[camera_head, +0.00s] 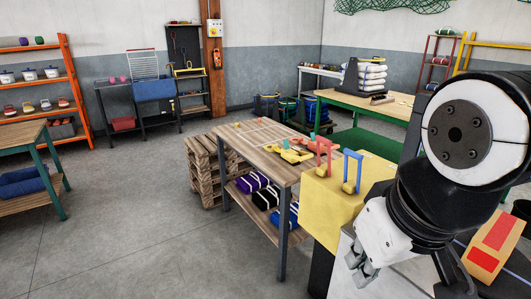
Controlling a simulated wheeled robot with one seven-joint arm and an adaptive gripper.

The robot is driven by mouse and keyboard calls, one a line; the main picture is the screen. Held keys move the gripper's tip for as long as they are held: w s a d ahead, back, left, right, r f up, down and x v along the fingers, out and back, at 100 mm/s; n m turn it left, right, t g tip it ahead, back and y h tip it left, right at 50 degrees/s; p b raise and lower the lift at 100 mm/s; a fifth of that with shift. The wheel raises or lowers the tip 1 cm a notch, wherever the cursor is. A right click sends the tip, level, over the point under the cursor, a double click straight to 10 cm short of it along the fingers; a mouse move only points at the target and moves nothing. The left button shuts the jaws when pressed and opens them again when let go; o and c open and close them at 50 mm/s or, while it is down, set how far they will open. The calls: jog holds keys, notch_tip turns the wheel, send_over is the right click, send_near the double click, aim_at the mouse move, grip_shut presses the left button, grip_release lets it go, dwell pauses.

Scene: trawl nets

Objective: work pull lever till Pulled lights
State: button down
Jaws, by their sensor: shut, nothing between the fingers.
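A yellow box (337,208) stands right of the middle. A red upright frame (328,147) and a blue upright frame (359,156) rise from its top, each with a small yellow rounded part low down. I cannot tell which of these is the pull lever, and I can read no "Pulled" label or lit lamp. My gripper (360,273) hangs low at the right, its fingers pointing down and shut on nothing. In the picture it is below and right of the yellow box, apart from both frames. My arm hides what lies behind it on the right.
A wooden table (257,142) with yellow tools on top and folded bundles on its lower shelf stands left of the box. Pallets (207,172) are stacked beside it. A red and yellow block (495,243) lies at the lower right. The grey floor at the left is clear.

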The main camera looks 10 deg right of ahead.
aim_at(351, 154)
jog(key=w+d+f+n+g+h+b, duration=0.25)
jog(key=w+d+f+n+h, duration=0.2)
jog(key=w+d+n, duration=0.55)
jog(key=w+d+f+n+g+h+b, duration=0.1)
jog(key=w+d+f+n+g+h, duration=0.35)
jog(key=w+n, duration=0.55)
jog(key=w+f+n+t+h+b, duration=0.1)
jog(key=w+f+n+t+h, duration=0.2)
jog(key=w+n, duration=0.7)
jog(key=w+f+n+t+h+b, duration=0.2)
jog(key=w+n+t+h, duration=0.4)
jog(key=w, duration=0.8)
jog(key=f+n+t, duration=0.1)
jog(key=n, duration=0.2)
jog(key=shift+w+a+n+h, duration=0.15)
jog(key=shift+w+n+h, duration=0.1)
jog(key=shift+n+h, duration=0.15)
jog(key=shift+f, duration=0.1)
jog(key=x, duration=1.4)
